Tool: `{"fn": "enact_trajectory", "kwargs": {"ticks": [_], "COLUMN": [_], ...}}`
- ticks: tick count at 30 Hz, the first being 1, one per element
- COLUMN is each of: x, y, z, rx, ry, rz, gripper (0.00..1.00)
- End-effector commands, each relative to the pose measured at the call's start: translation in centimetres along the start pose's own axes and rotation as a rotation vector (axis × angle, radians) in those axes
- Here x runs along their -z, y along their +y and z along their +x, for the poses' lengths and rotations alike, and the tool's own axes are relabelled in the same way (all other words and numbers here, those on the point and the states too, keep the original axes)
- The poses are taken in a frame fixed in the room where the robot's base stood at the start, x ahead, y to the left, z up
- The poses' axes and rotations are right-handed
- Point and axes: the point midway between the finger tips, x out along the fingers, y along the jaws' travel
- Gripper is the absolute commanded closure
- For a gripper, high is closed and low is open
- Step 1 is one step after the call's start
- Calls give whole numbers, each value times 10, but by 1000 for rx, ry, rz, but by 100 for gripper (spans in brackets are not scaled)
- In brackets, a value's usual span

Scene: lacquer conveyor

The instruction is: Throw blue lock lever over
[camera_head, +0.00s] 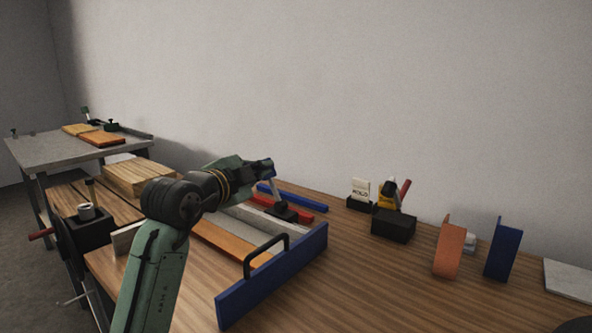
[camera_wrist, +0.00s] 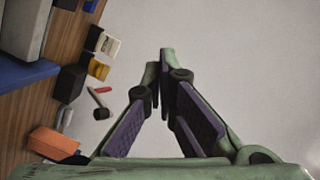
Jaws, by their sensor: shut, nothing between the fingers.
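A lever (camera_head: 277,191) stands up from a small black base (camera_head: 287,213) on the work fixture in the head view. Its shaft looks grey, and a dark blue part sits at its top beside my fingers; I cannot tell where lever and fingers divide. My gripper (camera_head: 266,165) is at the lever's upper end, shut and empty; whether it touches is unclear. In the wrist view my fingers (camera_wrist: 162,78) meet at their tips, with purple pads. The lever does not show there.
A blue board (camera_head: 280,277) with a black handle (camera_head: 266,255) runs along the fixture's near side. An orange strip, red bar and blue bar (camera_head: 293,198) lie beside it. A black box (camera_head: 393,225), an orange bracket (camera_head: 449,251) and a blue bracket (camera_head: 502,250) stand right.

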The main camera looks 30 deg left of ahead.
Motion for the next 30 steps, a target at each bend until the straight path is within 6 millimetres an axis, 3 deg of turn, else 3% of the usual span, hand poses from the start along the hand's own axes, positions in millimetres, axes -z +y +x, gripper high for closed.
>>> {"fn": "enact_trajectory", "kwargs": {"ticks": [5,17,21,30], "x": [1,2,-24,-40], "y": [-1,-2,-2,0], "z": [19,102,104,108], "rx": [-3,-3,0,0], "ry": [-1,-1,-4,-1], "rz": [3,2,-2,0], "gripper": [100,100,100,100]}}
